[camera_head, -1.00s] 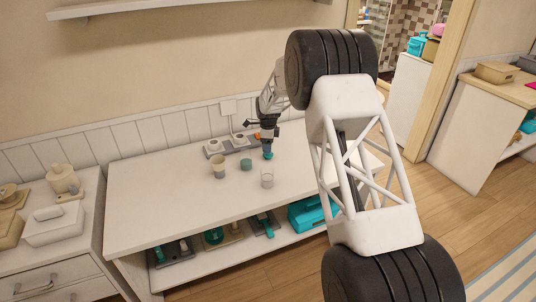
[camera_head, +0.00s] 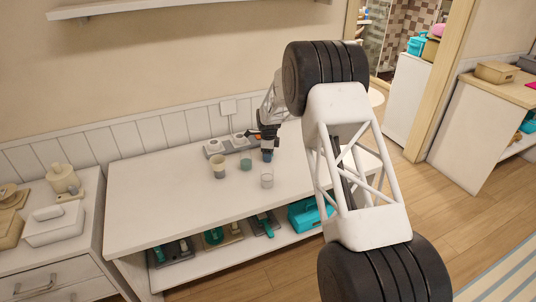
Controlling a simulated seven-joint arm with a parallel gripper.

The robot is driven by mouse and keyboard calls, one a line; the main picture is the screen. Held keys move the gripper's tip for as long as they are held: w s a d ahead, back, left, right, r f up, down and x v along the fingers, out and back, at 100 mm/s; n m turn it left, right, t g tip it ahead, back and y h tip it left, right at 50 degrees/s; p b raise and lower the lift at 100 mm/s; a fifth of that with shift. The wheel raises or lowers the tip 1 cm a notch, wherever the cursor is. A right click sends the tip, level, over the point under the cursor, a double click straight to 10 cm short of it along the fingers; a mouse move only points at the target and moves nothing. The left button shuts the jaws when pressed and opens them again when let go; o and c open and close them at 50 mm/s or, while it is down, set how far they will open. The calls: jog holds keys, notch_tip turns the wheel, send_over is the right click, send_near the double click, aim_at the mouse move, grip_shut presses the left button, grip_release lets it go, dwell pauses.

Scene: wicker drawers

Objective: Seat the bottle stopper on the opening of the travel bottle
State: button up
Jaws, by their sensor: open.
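My gripper (camera_head: 267,148) is at the middle of the white table, pointing down and open. Directly beneath its fingers is a small blue item (camera_head: 268,157), which may be the travel bottle or its stopper; it is too small to tell which. I cannot tell whether the fingers touch it or whether a stopper sits on an opening. A small teal container (camera_head: 246,164) stands to its left and a clear glass-like container (camera_head: 267,180) stands in front of it.
A beige cup (camera_head: 218,170) stands left of the teal container. A grey rack with white items (camera_head: 228,146) lies behind, along the wall. The white table (camera_head: 160,200) is clear at its left side. Trays and a teal box (camera_head: 305,214) are on the shelf below.

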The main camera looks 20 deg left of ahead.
jog(key=c, duration=0.7)
jog(key=shift+o, duration=0.2)
jog(key=shift+r, duration=0.15)
notch_tip(320, 180, up, 10)
jog(key=shift+f, duration=0.15)
dwell(0.7)
jog(key=s+a+r, duration=0.6)
jog(key=s, duration=0.4)
jog(key=shift+s+a+r, duration=0.1)
